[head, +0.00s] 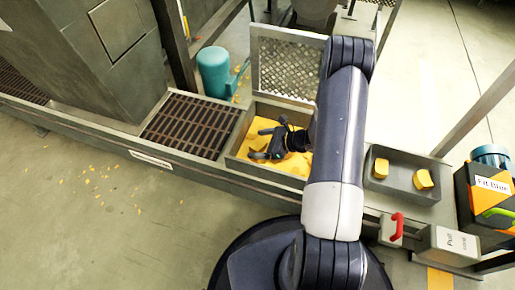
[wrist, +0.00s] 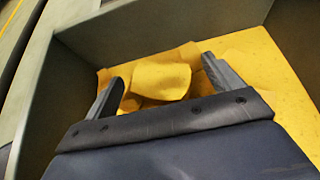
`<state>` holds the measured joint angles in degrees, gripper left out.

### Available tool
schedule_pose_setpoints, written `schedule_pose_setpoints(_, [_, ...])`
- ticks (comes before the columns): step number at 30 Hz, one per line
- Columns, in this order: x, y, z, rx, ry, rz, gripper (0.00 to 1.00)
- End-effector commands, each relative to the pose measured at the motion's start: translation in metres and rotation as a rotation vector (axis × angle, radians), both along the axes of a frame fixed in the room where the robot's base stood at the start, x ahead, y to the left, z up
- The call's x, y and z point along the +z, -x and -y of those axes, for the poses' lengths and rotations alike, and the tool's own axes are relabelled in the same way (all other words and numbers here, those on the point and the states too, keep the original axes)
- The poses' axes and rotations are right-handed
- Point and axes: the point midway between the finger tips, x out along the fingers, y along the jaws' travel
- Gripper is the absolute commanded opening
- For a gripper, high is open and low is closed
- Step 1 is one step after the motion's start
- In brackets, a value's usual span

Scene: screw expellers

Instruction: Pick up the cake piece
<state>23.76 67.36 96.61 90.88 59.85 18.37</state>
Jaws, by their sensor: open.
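A yellow cake piece (wrist: 160,82) lies in the wrist view between the two fingers of my gripper (wrist: 160,84), on a bed of flat yellow cake material (wrist: 262,72). I cannot tell whether the fingers touch it. My gripper (head: 262,147) is open and reaches down into a grey metal bin (head: 237,150) in the head view. The bed in the bin (head: 265,166) shows there around the gripper, but the piece between the fingers cannot be made out. Two other yellow pieces (head: 380,168) (head: 423,180) lie in a grey tray to the right of my arm.
The bin's walls (wrist: 75,75) rise close around my gripper. A mesh guard (head: 290,65) stands behind the bin. A grate (head: 190,125) and a teal motor (head: 213,72) are to the left. The tray (head: 405,194), a red handle (head: 397,222) and an orange-black box (head: 485,195) are to the right.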

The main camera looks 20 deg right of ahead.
Motion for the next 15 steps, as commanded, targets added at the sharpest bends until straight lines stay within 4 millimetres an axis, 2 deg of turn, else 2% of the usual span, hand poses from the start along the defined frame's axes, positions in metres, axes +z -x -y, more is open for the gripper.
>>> schedule_pose_setpoints(3, [-0.0049, -0.0044, -0.0067, 0.001, 0.001, 0.000, 0.87])
schedule_pose_setpoints(10, [-0.0042, -0.0049, -0.0070, -0.001, 0.001, 0.000, 0.87])
schedule_pose_setpoints(15, [-0.0042, -0.0047, -0.0069, -0.001, 0.000, 0.000, 0.73])
